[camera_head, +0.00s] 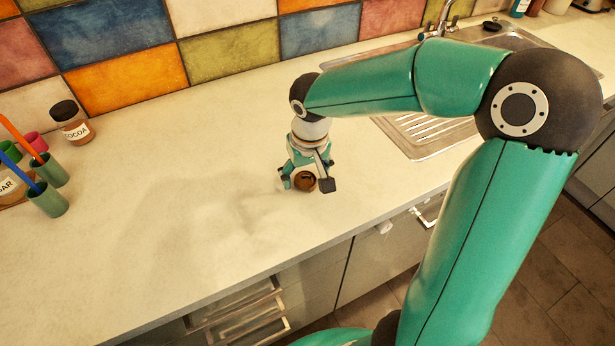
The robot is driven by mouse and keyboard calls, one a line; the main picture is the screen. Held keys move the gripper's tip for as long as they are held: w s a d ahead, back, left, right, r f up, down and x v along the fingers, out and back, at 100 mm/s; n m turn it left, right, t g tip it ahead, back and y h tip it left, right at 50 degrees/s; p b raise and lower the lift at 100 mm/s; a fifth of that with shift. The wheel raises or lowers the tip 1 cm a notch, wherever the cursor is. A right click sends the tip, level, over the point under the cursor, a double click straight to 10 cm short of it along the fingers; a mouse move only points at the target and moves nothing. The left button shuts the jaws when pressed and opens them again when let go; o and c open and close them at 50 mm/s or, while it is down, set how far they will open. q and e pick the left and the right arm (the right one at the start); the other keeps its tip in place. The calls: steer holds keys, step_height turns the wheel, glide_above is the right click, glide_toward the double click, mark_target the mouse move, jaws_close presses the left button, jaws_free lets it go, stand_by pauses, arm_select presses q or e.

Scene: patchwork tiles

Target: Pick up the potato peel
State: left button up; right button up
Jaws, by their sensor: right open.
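A small, round brown thing (305,181), which looks like the potato peel, lies on the pale worktop (200,215) near the middle of the view. My right gripper (307,184) points down right over it, with its fingers spread to the left and right of the brown thing. The gripper is open. I cannot tell whether the fingers touch it. The upper part of the brown thing is partly hidden by the gripper. My left gripper is not in view.
A cocoa jar (71,122) stands at the back left. Green cups (48,200) with coloured handles and a sugar jar (12,190) stand at the left edge. A metal sink (430,135) is behind my right arm. The worktop left of the gripper is clear.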

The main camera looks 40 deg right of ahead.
steer(key=shift+f, duration=0.25)
steer(key=c, duration=0.9)
steer(key=shift+c, duration=0.2)
steer(key=shift+r, duration=0.1)
